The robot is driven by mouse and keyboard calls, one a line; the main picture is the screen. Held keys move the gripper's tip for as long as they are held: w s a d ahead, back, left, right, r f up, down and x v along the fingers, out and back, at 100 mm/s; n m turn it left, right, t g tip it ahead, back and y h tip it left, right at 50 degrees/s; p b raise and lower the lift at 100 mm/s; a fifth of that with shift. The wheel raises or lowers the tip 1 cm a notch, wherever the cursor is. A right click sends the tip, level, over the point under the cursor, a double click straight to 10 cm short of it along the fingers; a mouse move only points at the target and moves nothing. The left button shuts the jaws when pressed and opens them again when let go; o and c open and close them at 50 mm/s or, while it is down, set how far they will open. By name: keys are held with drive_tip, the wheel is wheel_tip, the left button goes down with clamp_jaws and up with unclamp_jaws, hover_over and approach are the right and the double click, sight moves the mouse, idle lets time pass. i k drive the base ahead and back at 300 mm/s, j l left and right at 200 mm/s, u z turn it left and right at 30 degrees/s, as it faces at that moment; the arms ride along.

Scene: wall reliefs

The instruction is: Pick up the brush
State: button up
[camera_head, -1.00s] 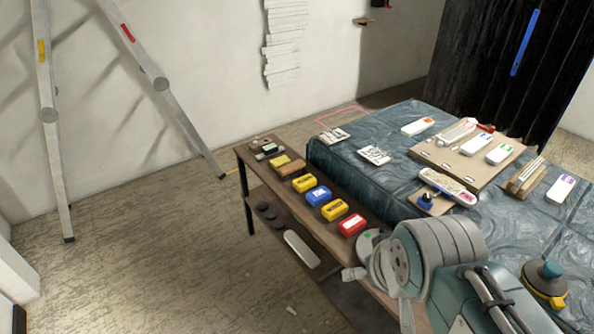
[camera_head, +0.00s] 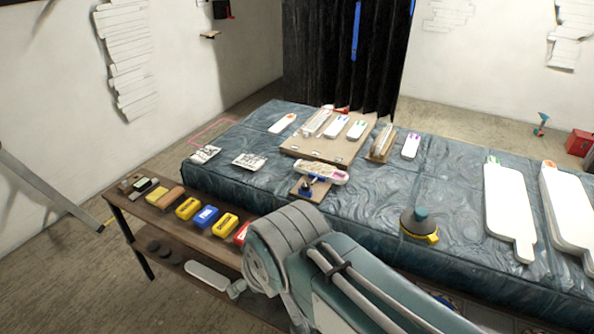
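I cannot single out a brush with certainty. A wooden piece with a pale top (camera_head: 380,143), perhaps a brush or a rack, lies on the plastic-covered table (camera_head: 395,195), right of a brown board. Small blocks, yellow, blue and red, line the low wooden bench at the table's near left side; none is clearly a brush. My grey-green arm fills the lower middle, its bulky joint over the bench's right end. My gripper's fingers cannot be made out, so whether they are open or shut does not show.
The brown board (camera_head: 300,149) carries white bottle-like pieces. A dark round tool with a yellow band (camera_head: 420,226) and large white paddle shapes (camera_head: 508,210) sit on the right half of the table. The wooden bench (camera_head: 128,216) has a lower shelf. Floor at left is free.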

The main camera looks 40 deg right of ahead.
sight(172, 199)
drive_tip(key=i+j+z, duration=0.2)
drive_tip(key=i+j, duration=0.35)
drive_tip(key=i+j+z, duration=0.2)
drive_tip(key=i+j, duration=0.4)
drive_tip(key=i+j+z, duration=0.2)
drive_tip(key=i+j, duration=0.3)
drive_tip(key=j, duration=0.2)
